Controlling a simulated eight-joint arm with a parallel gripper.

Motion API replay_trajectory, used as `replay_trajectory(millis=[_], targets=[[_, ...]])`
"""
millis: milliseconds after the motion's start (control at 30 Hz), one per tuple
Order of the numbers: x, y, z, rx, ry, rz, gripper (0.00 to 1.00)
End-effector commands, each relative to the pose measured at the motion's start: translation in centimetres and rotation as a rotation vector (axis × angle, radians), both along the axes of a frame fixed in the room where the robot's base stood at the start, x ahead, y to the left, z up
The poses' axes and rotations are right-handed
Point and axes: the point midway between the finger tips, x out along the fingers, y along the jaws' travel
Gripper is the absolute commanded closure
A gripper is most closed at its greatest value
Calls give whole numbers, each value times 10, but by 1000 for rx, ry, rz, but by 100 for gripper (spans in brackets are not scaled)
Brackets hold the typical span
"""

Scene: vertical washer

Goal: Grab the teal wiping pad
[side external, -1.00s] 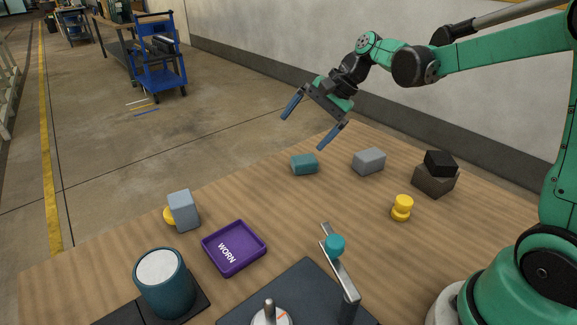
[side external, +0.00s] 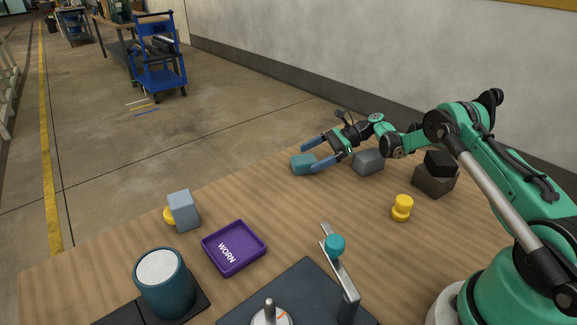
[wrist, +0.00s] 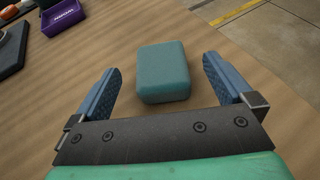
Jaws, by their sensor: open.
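The teal wiping pad (side external: 303,163) is a small rounded block lying on the wooden table near its far edge. In the wrist view the pad (wrist: 163,73) lies ahead of my gripper, between the lines of the two blue fingers, mostly beyond their tips. My gripper (side external: 309,157) is low over the table and open, with its fingers pointing at the pad. In the wrist view my gripper (wrist: 163,73) shows both fingers spread wider than the pad, with gaps on both sides.
A grey block (side external: 368,162) is close beside my gripper. Dark stacked blocks (side external: 436,181) and a yellow knob (side external: 402,208) stand to the right. A purple tray (side external: 234,247) marked WORN, a grey-blue block (side external: 184,210) and a teal cylinder (side external: 163,283) are nearer the camera.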

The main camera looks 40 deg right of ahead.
Motion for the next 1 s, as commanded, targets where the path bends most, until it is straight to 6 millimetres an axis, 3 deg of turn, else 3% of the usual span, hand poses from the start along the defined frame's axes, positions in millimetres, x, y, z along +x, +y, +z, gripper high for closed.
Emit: replay_trajectory(millis=[200, 533, 800, 833, 1000], targets=[[11, 23, -10, -2, -1, 1, 0], [13, 28, -12, -3, -1, 0, 3], [13, 27, -12, -4, -1, 0, 80], [13, 27, -12, -4, -1, 0, 85], [13, 27, -12, -4, -2, 0, 86]])
